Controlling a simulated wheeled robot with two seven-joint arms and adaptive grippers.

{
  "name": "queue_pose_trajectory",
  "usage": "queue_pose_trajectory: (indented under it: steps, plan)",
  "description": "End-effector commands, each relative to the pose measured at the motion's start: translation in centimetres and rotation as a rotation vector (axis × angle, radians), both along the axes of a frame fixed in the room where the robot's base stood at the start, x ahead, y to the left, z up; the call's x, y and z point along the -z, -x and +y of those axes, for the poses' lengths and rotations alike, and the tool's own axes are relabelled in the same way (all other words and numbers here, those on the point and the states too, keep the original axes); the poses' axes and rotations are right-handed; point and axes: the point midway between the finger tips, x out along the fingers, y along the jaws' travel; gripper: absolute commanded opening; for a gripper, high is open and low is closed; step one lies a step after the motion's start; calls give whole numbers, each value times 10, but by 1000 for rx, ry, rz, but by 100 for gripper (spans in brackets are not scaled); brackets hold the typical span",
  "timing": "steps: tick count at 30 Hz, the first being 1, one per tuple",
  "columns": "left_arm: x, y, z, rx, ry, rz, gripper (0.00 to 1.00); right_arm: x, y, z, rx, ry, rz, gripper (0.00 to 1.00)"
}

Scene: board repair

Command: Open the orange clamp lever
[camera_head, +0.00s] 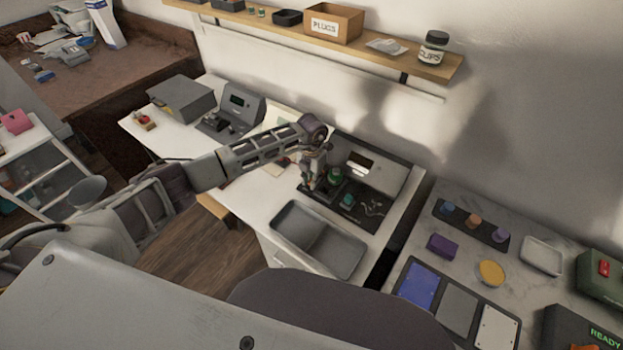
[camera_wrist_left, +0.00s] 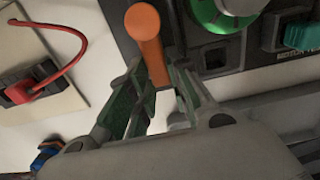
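The orange clamp lever (camera_wrist_left: 145,30) shows at the top middle of the left wrist view, with a rounded end and a straight shaft. My left gripper (camera_wrist_left: 158,72) has its two fingers on either side of the shaft, close against it, and looks shut on it. In the head view my left gripper (camera_head: 308,182) points down at the left part of the dark repair station (camera_head: 318,197). The lever cannot be made out there, behind the gripper. My right gripper is not in view.
A green round part (camera_wrist_left: 222,15) and a teal part (camera_wrist_left: 303,36) sit right of the lever. A red lead (camera_wrist_left: 70,55) lies left. A grey two-part tray (camera_head: 288,222) stands in front of the station. A shelf (camera_head: 400,57) runs above.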

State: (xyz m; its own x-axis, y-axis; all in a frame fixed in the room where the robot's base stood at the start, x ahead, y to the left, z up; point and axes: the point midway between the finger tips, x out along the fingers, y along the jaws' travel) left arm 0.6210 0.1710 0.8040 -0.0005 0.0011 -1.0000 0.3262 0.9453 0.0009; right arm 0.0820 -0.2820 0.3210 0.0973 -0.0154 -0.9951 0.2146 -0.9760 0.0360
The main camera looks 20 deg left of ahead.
Motion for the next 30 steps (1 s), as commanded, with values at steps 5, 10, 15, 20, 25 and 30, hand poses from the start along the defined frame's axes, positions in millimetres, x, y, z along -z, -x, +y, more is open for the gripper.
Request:
queue_pose_trajectory:
  steps: [5, 10, 15, 20, 25, 30]
  plan:
    - [0, 0, 0, -1, 1, -1, 41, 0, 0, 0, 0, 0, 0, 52]
    - [0, 0, 0, 0, 1, 0, 41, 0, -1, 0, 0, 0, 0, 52]
    - [0, 0, 0, 1, 1, 0, 41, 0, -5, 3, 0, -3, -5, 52]
    - [1, 0, 0, 3, 1, 0, 41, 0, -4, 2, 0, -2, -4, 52]
    - [1, 0, 1, 22, 2, 2, 41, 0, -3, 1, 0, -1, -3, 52]
    - [1, -1, 3, 67, 2, 2, 41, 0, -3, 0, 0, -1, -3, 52]
